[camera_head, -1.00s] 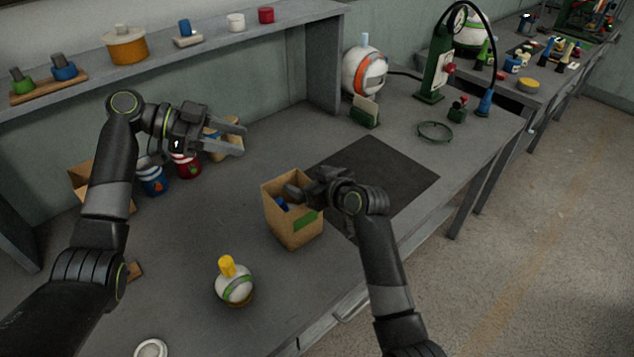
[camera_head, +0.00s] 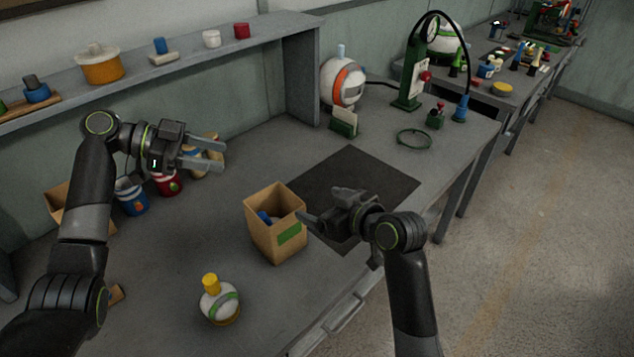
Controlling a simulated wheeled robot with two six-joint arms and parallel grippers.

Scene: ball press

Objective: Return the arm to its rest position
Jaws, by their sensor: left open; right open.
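My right gripper (camera_head: 318,208) is open and empty, just to the right of an open cardboard box (camera_head: 283,238) with a green label. A blue item (camera_head: 265,217) shows inside the box; the rest of its contents is hidden. My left gripper (camera_head: 207,153) is open above the back left of the grey workbench (camera_head: 200,245). Its fingers are in front of tan objects by the back wall, and nothing shows held in it.
A white ball with a yellow cap (camera_head: 219,302) stands at the front. A blue can (camera_head: 132,198) and a red can (camera_head: 168,184) stand below the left arm. A dark mat (camera_head: 365,185) lies right of the box. A green press (camera_head: 411,75) and a striped ball (camera_head: 342,82) stand behind.

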